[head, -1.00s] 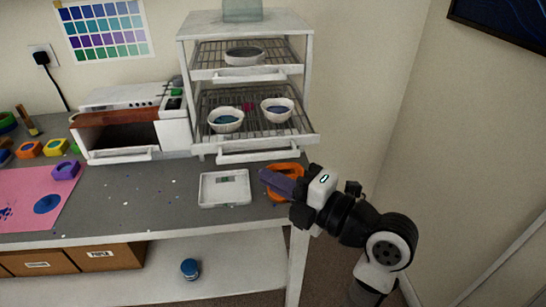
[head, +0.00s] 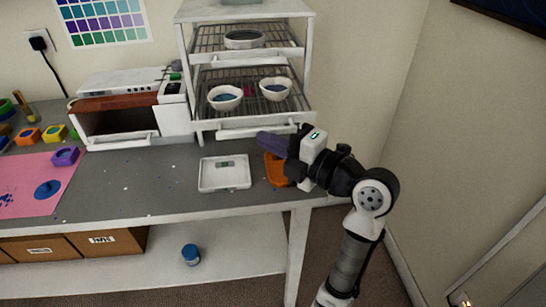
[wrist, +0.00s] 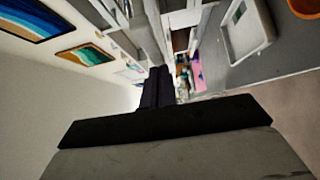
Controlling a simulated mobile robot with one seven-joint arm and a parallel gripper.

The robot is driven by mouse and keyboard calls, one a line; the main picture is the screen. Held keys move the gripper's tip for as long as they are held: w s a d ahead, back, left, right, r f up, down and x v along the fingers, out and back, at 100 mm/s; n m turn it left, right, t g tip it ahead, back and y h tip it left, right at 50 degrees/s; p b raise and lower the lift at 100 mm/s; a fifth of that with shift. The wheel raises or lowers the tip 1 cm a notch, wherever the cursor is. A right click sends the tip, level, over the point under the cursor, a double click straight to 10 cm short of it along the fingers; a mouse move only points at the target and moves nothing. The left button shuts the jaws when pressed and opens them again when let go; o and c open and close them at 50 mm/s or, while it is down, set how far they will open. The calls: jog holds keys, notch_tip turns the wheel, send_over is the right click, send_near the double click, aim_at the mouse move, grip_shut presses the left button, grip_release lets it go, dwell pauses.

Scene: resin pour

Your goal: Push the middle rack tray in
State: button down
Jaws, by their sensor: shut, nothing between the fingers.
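A white rack (head: 186,45) stands at the back of the bench with two wire trays in view. The lower one, taken as the middle tray (head: 250,130), sticks out at the front and holds two pale bowls with dark blue contents (head: 225,97) (head: 275,89). My gripper (head: 262,138) is shut and empty. Its dark purple fingers point left, just in front of or below the right part of that tray's front; I cannot tell whether they touch. The closed fingers also show in the wrist view (wrist: 157,78).
The upper tray (head: 250,58) holds one bowl (head: 245,40). A white scale (head: 224,174) and an orange item (head: 275,170) lie on the bench in front of the rack. A white oven-like box (head: 120,115) stands left.

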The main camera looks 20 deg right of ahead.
aim_at(262, 105)
jog(key=w+d+b, duration=0.1)
jog(key=w+b, duration=0.1)
jog(key=w, duration=0.2)
jog(key=w+d+b, duration=0.1)
jog(key=w+b, duration=0.2)
jog(key=w, duration=0.1)
jog(key=w+d+b, duration=0.1)
jog(key=w+b, duration=0.1)
jog(key=w, duration=0.2)
jog(key=shift+w+d+f, duration=0.15)
jog(key=shift+d, duration=0.1)
jog(key=shift+w+d+b, duration=0.15)
jog(key=shift+w+b, duration=0.25)
jog(key=shift+w, duration=0.05)
jog(key=shift+r, duration=0.3)
jog(key=shift+w, duration=0.1)
